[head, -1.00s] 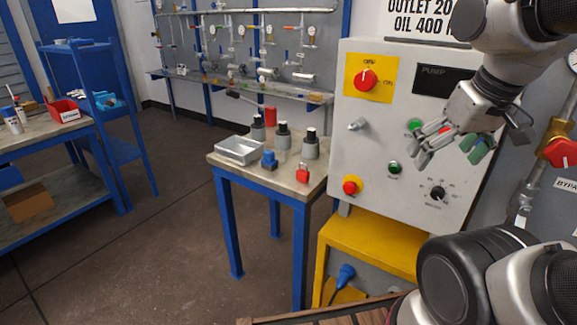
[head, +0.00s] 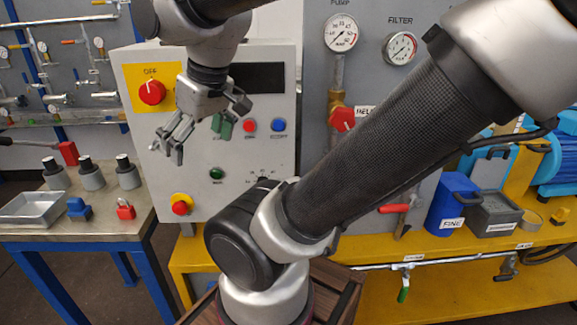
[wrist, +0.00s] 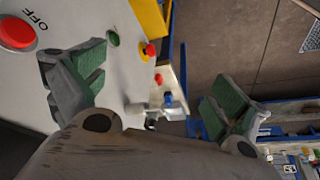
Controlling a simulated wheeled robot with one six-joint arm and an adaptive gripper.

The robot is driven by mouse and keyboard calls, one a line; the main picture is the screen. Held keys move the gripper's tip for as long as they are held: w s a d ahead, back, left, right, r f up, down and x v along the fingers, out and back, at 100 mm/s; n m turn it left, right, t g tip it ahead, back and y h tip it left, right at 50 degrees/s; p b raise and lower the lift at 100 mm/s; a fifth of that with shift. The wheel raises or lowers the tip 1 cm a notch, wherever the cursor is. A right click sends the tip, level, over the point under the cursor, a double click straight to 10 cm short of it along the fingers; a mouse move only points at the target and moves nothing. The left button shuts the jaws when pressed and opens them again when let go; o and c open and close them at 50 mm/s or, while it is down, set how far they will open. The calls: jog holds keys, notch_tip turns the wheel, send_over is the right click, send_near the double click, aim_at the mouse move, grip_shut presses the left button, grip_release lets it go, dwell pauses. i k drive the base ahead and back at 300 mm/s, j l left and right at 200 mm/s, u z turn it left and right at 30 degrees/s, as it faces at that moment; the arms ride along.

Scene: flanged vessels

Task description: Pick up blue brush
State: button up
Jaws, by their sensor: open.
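I cannot pick out a blue brush for certain. A small blue object (head: 78,209) stands on the small bench at the left of the head view, between a metal tray and a red padlock; its shape is too small to tell. A blue item also shows in the wrist view (wrist: 168,100), between my fingers but farther off. My gripper (head: 198,136) is open and empty, in front of the grey control panel. Its green-padded fingers are spread wide in the wrist view (wrist: 155,95).
The metal tray (head: 34,208), red padlock (head: 125,209) and several grey black-topped bottles (head: 91,175) crowd the small bench. The control panel (head: 230,160) with knobs and buttons stands close behind my gripper. A yellow bench (head: 460,250) at right holds a blue container (head: 452,205).

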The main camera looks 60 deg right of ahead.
aim_at(78, 212)
jog(key=k+z, duration=0.2)
jog(key=z, duration=0.2)
jog(key=k+j+z, duration=0.1)
jog(key=z, duration=0.7)
jog(key=i+z, duration=0.1)
jog(key=z, duration=0.35)
jog(key=j+z, duration=0.1)
jog(key=z, duration=0.3)
jog(key=i+j+z, duration=0.1)
jog(key=z, duration=0.75)
jog(key=k+u, duration=0.1)
jog(key=u, duration=0.8)
jog(key=k+j+u, duration=0.1)
jog(key=u, duration=1.2)
jog(key=l+u, duration=0.15)
jog(key=u, duration=0.2)
jog(key=i+l+u, duration=0.1)
jog(key=u, duration=0.25)
jog(key=i+j, duration=0.15)
jog(key=j, duration=0.15)
jog(key=i+j+z, duration=0.15)
jog(key=i+j, duration=0.2)
jog(key=j, duration=0.25)
jog(key=z, duration=0.05)
